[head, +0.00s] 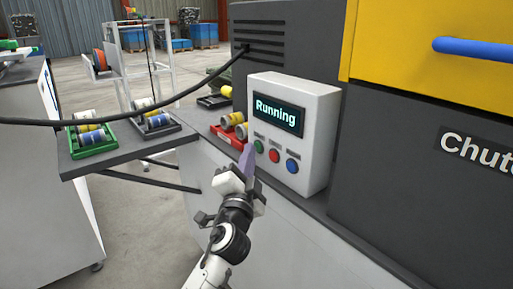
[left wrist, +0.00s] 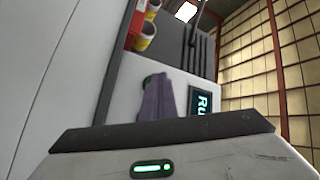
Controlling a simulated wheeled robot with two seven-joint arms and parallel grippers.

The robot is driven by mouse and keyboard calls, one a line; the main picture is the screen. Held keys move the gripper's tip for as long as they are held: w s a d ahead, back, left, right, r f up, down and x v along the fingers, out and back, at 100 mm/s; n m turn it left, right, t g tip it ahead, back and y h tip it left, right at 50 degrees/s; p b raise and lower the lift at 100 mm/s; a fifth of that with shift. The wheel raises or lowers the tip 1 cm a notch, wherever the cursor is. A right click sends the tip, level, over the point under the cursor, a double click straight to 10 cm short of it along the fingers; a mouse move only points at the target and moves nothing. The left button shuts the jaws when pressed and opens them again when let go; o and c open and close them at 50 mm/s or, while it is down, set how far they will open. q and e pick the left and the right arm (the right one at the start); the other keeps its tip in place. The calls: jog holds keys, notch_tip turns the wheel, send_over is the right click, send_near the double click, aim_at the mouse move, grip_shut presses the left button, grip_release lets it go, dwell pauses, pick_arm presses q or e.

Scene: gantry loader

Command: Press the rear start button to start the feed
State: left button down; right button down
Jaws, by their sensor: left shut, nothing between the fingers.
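A white control box (head: 318,105) stands on the dark ledge of the machine, and its screen (head: 278,116) reads "Running". Below the screen are a green button (head: 259,146), a red button (head: 274,156) and a blue button (head: 292,166). My left gripper (head: 247,160) is shut and empty, its purple-grey fingers pointing up close beside the green button. I cannot tell whether the fingertips touch it. In the left wrist view the shut fingers (left wrist: 156,100) stand before the white box face, with part of the screen (left wrist: 204,102) at their right. My right gripper is not in view.
A red tray (head: 229,138) with yellow-grey rolls sits left of the box. A green tray (head: 92,145) and a black tray (head: 155,128) with rolls lie on the grey shelf. A black cable (head: 130,113) crosses above them. A yellow panel with a blue handle (head: 475,48) is at right.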

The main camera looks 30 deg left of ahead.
pick_arm(q)
jog(key=shift+s+a, duration=0.2)
jog(key=shift+s, duration=0.45)
jog(key=s, duration=0.1)
jog(key=s+a, duration=0.1)
jog(key=s, duration=0.1)
jog(key=s+a+p, duration=0.1)
jog(key=shift+s, duration=0.3)
dwell(0.6)
jog(key=s+d+f+n+g+h+p, duration=0.1)
jog(key=s+d+f+g+h+p, duration=0.2)
jog(key=f, duration=0.6)
jog(key=s+d+f+n+g+h+p, duration=0.1)
jog(key=s+d+f+g+h+p, duration=0.15)
jog(key=s+d+f, duration=0.55)
jog(key=s+d+f+n+g+h+p, duration=0.2)
jog(key=s+d+f+g+h, duration=0.3)
jog(key=s+f, duration=0.8)
jog(key=s+d+n, duration=0.1)
jog(key=d, duration=0.2)
jog(key=shift+d+f, duration=0.2)
jog(key=shift+f, duration=0.1)
